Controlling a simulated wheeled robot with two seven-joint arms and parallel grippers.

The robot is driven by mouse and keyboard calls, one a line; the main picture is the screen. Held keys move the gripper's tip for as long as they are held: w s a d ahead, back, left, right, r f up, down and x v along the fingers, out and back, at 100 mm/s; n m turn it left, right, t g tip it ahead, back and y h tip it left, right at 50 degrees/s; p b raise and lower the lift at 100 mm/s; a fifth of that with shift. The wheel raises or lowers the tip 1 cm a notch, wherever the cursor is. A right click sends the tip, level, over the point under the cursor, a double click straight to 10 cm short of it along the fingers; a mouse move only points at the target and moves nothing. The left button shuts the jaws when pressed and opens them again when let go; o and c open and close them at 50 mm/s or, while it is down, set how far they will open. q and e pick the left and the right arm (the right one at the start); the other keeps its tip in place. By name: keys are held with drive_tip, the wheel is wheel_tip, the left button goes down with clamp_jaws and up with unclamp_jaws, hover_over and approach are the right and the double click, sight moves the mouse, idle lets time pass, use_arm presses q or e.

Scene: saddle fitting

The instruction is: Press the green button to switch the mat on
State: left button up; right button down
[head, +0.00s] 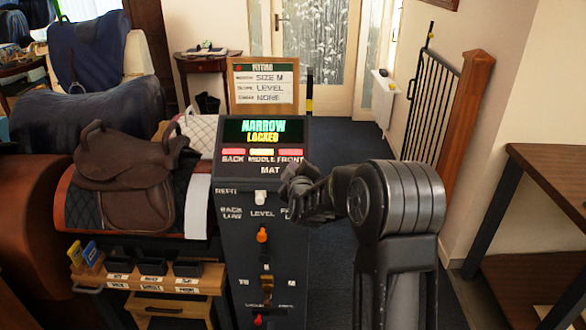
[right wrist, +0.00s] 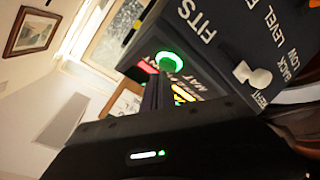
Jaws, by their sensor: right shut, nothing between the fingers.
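The green button (right wrist: 168,62) glows bright green on the dark console (head: 262,275), beside the MAT label in the right wrist view. In the head view my right gripper hides it. My right gripper (head: 292,188) is shut and empty, held at the right side of the console's upper panel. In the right wrist view its fingers (right wrist: 153,92) point at the button, with the tips very close to it. I cannot tell whether they touch. The console screen (head: 262,132) reads NARROW LOCKED, above BACK, MIDDLE and FRONT bars; the outer bars are red, the middle one pale yellow. My left gripper is out of view.
A brown saddle (head: 130,190) sits on a padded stand left of the console. A white knob (head: 261,197) and an orange lever (head: 262,235) stick out of the console below the screen. A card (head: 264,82) stands behind it. A wooden table (head: 550,165) is at the right.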

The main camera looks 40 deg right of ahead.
drive_tip(key=shift+s+a+r, duration=0.15)
drive_tip(key=shift+s+r, duration=0.1)
drive_tip(key=shift+r, duration=0.25)
drive_tip(key=shift+r, duration=0.1)
drive_tip(key=shift+s+a+r+p, duration=0.35)
drive_tip(key=shift+s+r+p, duration=0.1)
drive_tip(key=shift+r+p, duration=0.4)
drive_tip(key=shift+s+a+r+p, duration=0.4)
drive_tip(key=shift+r+p, duration=0.3)
drive_tip(key=shift+p, duration=0.1)
drive_tip(key=shift+s+a+r+p, duration=0.3)
drive_tip(key=shift+s+r+p, duration=0.15)
drive_tip(key=shift+r+p, duration=0.4)
